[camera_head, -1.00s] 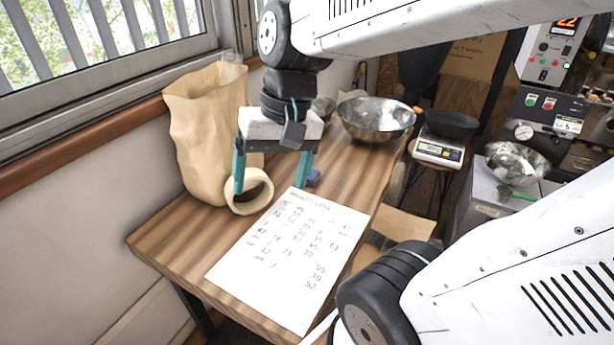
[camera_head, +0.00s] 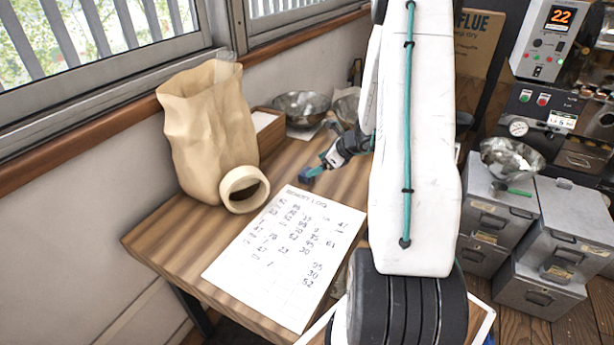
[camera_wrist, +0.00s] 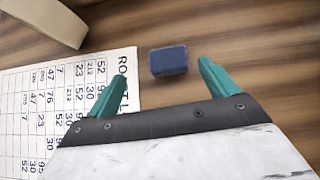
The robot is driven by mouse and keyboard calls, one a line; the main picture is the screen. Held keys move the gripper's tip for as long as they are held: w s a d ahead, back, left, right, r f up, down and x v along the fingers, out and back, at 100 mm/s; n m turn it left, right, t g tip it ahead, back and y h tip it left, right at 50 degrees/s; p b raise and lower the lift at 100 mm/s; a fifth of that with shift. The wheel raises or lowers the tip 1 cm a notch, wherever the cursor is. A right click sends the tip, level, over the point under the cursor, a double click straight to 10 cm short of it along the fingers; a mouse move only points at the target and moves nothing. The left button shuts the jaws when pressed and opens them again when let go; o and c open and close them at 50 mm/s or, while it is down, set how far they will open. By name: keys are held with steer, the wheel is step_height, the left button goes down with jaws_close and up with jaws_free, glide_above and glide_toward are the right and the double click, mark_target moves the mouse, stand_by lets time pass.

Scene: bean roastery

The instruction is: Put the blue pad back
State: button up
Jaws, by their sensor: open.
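The blue pad (camera_wrist: 168,60) is a small dark blue block lying on the wooden table, just past the top edge of the paper list (camera_wrist: 60,110). It also shows in the head view (camera_head: 309,179), small and partly hidden by a fingertip. My gripper (camera_wrist: 158,78) is open with teal fingers either side of the pad's position. The pad lies a little ahead of the fingertips, between their lines, and nothing is held. In the head view my gripper (camera_head: 326,166) reaches in low from the right, close to the pad.
A roll of tape (camera_head: 244,189) stands beside a large paper bag (camera_head: 207,130) left of the list. Metal bowls (camera_head: 301,106) and a small wooden box (camera_head: 268,128) are at the back. Bare table (camera_head: 170,238) lies at the front left.

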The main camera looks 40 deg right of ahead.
mark_target(304, 171)
steer(key=f, duration=0.1)
steer(key=w+f, duration=0.1)
steer(key=shift+d+f+m, duration=0.3)
steer(key=shift+f+m, duration=0.05)
steer(key=shift+m, duration=0.05)
steer(key=x, duration=0.5)
steer(key=shift+w+f, duration=0.1)
steer(key=shift+w, duration=0.35)
steer(key=c, duration=1.1)
steer(key=shift+c, duration=0.2)
steer(key=shift+r, duration=0.75)
step_height(304, 171, up, 2)
steer(key=shift+r, duration=0.2)
steer(key=s, duration=1)
steer(key=s+a+r, duration=0.1)
steer(key=s, duration=0.5)
steer(key=shift+r, duration=0.1)
